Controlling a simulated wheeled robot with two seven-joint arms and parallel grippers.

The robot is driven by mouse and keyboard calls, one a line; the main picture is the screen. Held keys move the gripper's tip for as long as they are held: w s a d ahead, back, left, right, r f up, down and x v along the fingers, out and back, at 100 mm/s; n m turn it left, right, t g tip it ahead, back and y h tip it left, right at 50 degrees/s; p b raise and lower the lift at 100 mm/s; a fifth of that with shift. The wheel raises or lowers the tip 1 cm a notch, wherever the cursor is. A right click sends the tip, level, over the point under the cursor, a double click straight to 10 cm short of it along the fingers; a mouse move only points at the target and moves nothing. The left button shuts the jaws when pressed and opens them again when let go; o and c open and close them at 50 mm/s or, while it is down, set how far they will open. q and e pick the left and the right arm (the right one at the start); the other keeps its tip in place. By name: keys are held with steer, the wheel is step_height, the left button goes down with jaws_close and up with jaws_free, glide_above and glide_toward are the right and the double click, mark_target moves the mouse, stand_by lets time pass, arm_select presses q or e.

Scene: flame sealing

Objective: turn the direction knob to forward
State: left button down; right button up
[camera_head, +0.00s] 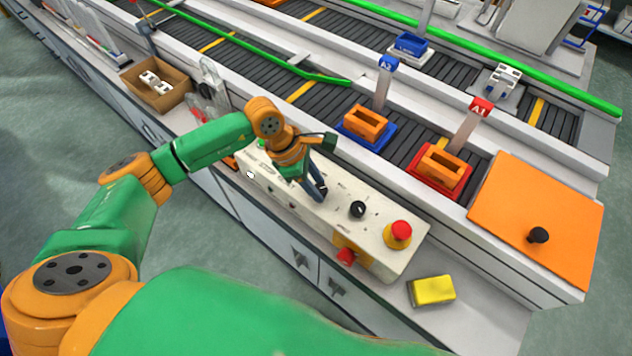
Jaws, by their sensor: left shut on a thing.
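A cream control box (335,222) lies along the bench in front of the conveyors. My left gripper (317,191) reaches down onto its top, fingers shut on a knob that they mostly hide. A second black knob (358,209) stands free just to the right of the gripper. The labels are too small to read, so I cannot tell which way the gripped knob points. A red emergency button on a yellow base (398,235) sits at the box's right end. My right gripper is not in view.
A yellow block (431,291) lies on the bench right of the box. Behind are orange blocks in a blue tray (378,142) and a red tray (416,178). An orange panel with a black knob (538,235) is at the right. A cardboard box (183,92) stands at the back left.

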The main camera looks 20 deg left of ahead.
mark_target(310, 205)
arm_select(q)
steer(key=shift+s+n+t, duration=0.1)
steer(key=shift+n+t, duration=0.3)
steer(key=shift+n, duration=0.8)
steer(key=n, duration=0.1)
steer(key=n+t+b, duration=0.1)
steer(key=shift+s+d+f+n+y, duration=0.1)
steer(key=shift+d+n+y, duration=0.05)
steer(key=shift+n+y, duration=0.2)
steer(key=n+y+b, duration=0.1)
steer(key=n, duration=0.1)
steer(key=n+t+y+b, duration=0.1)
steer(key=n, duration=0.2)
steer(key=shift+s+d+n+b, duration=0.1)
steer(key=shift+d+n+b, duration=0.05)
steer(key=shift+n+b, duration=0.2)
steer(key=shift+c, duration=2.3)
jaws_free()
steer(key=d+v, duration=0.1)
steer(key=v, duration=0.6)
steer(key=shift+a+b, duration=0.3)
steer(key=shift+a, duration=0.15)
